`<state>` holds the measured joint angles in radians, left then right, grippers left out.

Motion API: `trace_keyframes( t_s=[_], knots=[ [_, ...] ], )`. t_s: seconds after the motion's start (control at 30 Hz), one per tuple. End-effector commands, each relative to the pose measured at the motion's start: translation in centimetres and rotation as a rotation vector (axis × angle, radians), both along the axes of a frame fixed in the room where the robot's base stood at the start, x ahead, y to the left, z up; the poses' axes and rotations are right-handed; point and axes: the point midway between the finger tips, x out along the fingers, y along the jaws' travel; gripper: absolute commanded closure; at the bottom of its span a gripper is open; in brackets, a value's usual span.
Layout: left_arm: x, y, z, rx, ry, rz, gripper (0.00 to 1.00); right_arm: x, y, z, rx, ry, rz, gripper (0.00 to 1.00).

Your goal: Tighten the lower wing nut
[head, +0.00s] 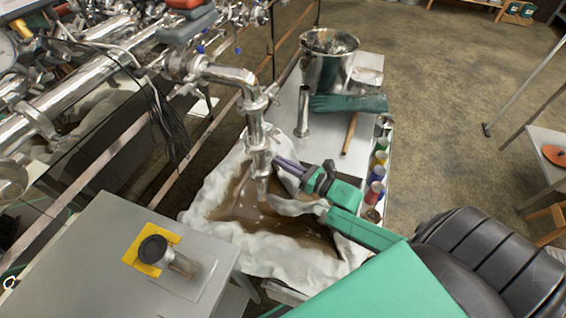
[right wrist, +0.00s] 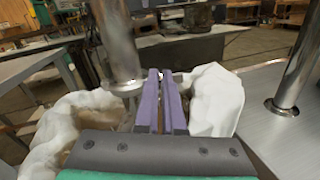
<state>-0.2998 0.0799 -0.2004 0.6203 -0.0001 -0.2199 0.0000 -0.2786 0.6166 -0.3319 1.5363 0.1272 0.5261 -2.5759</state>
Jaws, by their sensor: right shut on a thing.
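A shiny steel pipe (head: 252,122) comes down from the pipework, with a clamped joint (head: 258,147) low on it. My right gripper (head: 278,162) reaches in from the right, its purple fingertips at the lower joint. In the right wrist view its two fingers (right wrist: 161,73) lie close together beside the upright pipe (right wrist: 120,45). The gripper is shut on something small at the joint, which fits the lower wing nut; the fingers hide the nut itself. My left gripper is not in view.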

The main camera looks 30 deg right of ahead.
Motion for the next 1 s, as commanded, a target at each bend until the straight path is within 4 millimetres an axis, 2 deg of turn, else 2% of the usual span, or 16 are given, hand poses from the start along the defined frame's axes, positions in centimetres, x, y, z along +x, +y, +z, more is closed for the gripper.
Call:
trace_keyframes(
  t_s=[0.03,0.37,1.0],
  knots=[
    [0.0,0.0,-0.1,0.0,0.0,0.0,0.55,-0.2,0.0,-0.6,0.003,0.016,0.0,1.0],
    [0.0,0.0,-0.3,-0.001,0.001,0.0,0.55,-0.2,-0.1,-0.9,0.127,0.086,-0.001,1.0],
    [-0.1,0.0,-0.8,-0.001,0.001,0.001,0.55,-0.1,-0.5,-1.6,0.645,0.356,-0.002,1.0]
  ],
)
